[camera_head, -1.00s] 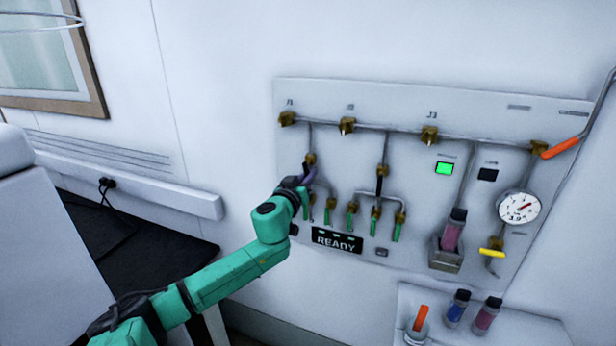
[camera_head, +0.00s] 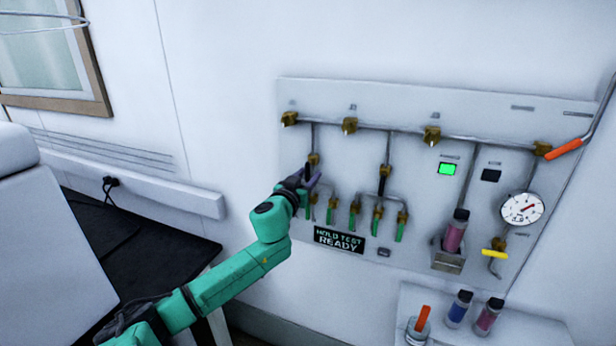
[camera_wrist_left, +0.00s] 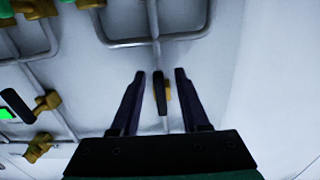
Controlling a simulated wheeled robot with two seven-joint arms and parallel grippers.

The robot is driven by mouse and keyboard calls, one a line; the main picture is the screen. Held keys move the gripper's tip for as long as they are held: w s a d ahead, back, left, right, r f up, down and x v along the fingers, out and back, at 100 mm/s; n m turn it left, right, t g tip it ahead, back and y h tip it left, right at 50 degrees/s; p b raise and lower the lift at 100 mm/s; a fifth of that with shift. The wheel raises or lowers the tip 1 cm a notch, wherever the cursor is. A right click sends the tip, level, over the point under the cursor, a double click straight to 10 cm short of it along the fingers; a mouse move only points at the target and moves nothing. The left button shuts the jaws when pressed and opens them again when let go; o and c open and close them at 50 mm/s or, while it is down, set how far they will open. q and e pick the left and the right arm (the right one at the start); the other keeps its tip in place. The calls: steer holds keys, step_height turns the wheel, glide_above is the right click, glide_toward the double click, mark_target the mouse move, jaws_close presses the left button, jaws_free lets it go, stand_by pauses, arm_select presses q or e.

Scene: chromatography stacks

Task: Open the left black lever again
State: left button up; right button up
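The left black lever (camera_wrist_left: 159,92) hangs from its brass valve (camera_head: 313,159) on the left vertical pipe of the wall panel. It points down, along the pipe. In the head view it is partly hidden by my left gripper (camera_head: 311,180). In the left wrist view my left gripper (camera_wrist_left: 159,84) is open, with one finger on each side of the lever. A gap shows between the lever and each finger. A second black lever (camera_head: 384,180) is on the pipe to the right, also pointing down; it shows in the left wrist view too (camera_wrist_left: 15,105). My right gripper is out of view.
Several green levers (camera_head: 354,219) sit below the black ones. A display (camera_head: 339,240) reads "HOLD TEST READY". A green lamp (camera_head: 447,169), a gauge (camera_head: 522,208), an orange lever (camera_head: 563,149) and a yellow lever (camera_head: 494,254) are further right. A shelf with vials (camera_head: 459,309) is below.

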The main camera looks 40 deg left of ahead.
arm_select(q)
steer(key=shift+s+d+f, duration=0.1)
steer(key=shift+s, duration=0.2)
steer(key=b+v, duration=0.2)
steer(key=v, duration=1.2)
steer(key=shift+b, duration=0.3)
